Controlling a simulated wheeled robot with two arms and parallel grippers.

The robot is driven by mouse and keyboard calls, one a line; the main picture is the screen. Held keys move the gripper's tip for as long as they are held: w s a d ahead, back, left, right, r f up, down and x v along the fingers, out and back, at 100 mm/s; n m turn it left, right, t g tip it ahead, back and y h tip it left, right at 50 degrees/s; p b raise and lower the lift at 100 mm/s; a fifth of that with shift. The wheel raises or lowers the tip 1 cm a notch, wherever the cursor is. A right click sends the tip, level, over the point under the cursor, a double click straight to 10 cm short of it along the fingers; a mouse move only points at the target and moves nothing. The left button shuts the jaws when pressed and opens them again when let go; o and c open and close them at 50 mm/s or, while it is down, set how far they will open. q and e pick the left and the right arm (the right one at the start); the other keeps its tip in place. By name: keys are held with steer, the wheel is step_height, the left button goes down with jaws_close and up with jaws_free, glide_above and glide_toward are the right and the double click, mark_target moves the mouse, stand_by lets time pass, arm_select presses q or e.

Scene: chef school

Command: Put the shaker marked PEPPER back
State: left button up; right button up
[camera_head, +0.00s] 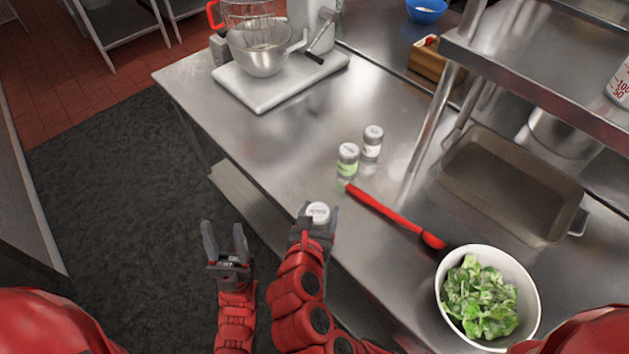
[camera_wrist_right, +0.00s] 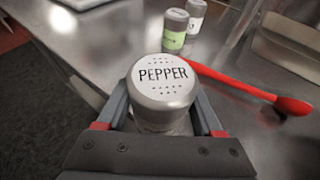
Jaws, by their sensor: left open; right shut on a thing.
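The shaker marked PEPPER (camera_wrist_right: 163,85) is gripped upright in my right gripper (camera_head: 317,222). Its pale lid with the word PEPPER fills the middle of the right wrist view, and it shows small in the head view (camera_head: 317,211). The gripper is near the front edge of the steel counter (camera_head: 270,150); I cannot tell whether the shaker touches the counter. My left gripper (camera_head: 225,240) is open and empty, in front of the counter over the dark floor mat. Two more shakers stand on the counter: a green-labelled one (camera_head: 347,160) and a white-labelled one (camera_head: 372,142) beside it.
A red-handled utensil (camera_head: 395,216) lies just right of the held shaker. A white bowl of greens (camera_head: 447,295) stands at the right front. A brown tray (camera_head: 470,185) is under the raised shelf (camera_head: 540,60). A mixer (camera_head: 280,85) stands at the far left. Counter left of the shakers is clear.

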steer(key=w+p, duration=0.1)
steer(key=w, duration=0.3)
steer(key=w+p, duration=0.1)
steer(key=w, duration=0.4)
steer(key=w+f+p, duration=0.1)
steer(key=w+p, duration=0.1)
steer(key=w, duration=0.2)
steer(key=shift+w, duration=0.25)
steer(key=shift+f, duration=0.3)
steer(key=shift+f+p, duration=0.3)
steer(key=shift+f, duration=1.25)
steer(key=shift+f, duration=0.1)
steer(key=o, duration=1.5)
steer(key=shift+o, duration=0.2)
steer(key=b+v, duration=0.3)
steer(key=v, duration=0.9)
